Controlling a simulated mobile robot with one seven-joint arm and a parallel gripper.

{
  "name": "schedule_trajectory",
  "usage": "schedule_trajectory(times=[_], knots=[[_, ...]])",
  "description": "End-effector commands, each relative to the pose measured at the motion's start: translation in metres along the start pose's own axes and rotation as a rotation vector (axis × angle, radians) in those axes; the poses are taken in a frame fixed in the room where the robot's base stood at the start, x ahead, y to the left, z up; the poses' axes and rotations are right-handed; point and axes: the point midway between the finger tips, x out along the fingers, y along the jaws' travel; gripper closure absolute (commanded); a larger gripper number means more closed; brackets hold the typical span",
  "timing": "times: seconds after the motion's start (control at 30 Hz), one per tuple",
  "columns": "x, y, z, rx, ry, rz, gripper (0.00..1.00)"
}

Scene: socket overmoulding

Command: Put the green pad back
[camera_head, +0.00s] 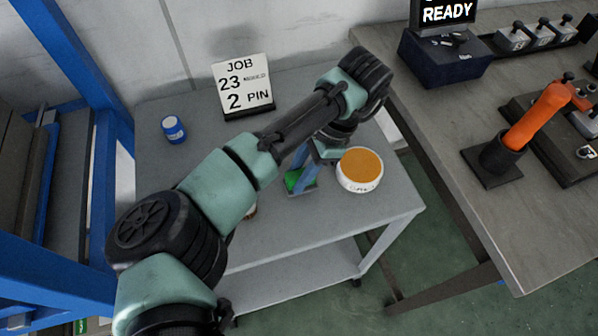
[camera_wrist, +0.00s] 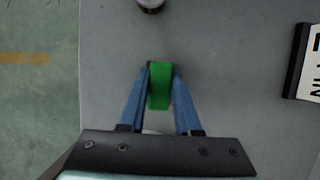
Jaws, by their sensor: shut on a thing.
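The green pad (camera_head: 292,179) is low over the grey table near its front edge, or touching it; I cannot tell which. In the wrist view the green pad (camera_wrist: 160,88) sits between the two blue fingers of my gripper (camera_wrist: 160,72), which is shut on it. In the head view my gripper (camera_head: 303,177) points down at the table, left of a round white tub (camera_head: 358,184) with an orange top. The fingers hide part of the pad.
The grey table (camera_head: 320,220) also bears a JOB sign (camera_head: 243,86) and a small blue can (camera_head: 173,130). A small round thing (camera_wrist: 151,4) shows at the wrist view's top edge. A workbench (camera_head: 450,120) with an orange-handled device (camera_head: 540,115) stands right.

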Motion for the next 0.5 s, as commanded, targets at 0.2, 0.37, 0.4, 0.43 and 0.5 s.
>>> schedule_trajectory(times=[0.2,0.37,0.4,0.43,0.5], knots=[[0.0016,0.0002,-0.0008,0.000,0.001,0.001,1.00],[0.0024,0.0002,-0.0011,0.000,0.001,0.001,0.47],[0.0023,0.0001,-0.0011,0.000,0.001,0.001,0.39],[0.0023,0.0001,-0.0011,0.000,0.001,0.001,0.38],[0.0023,0.0001,-0.0010,0.000,0.001,0.001,0.38]])
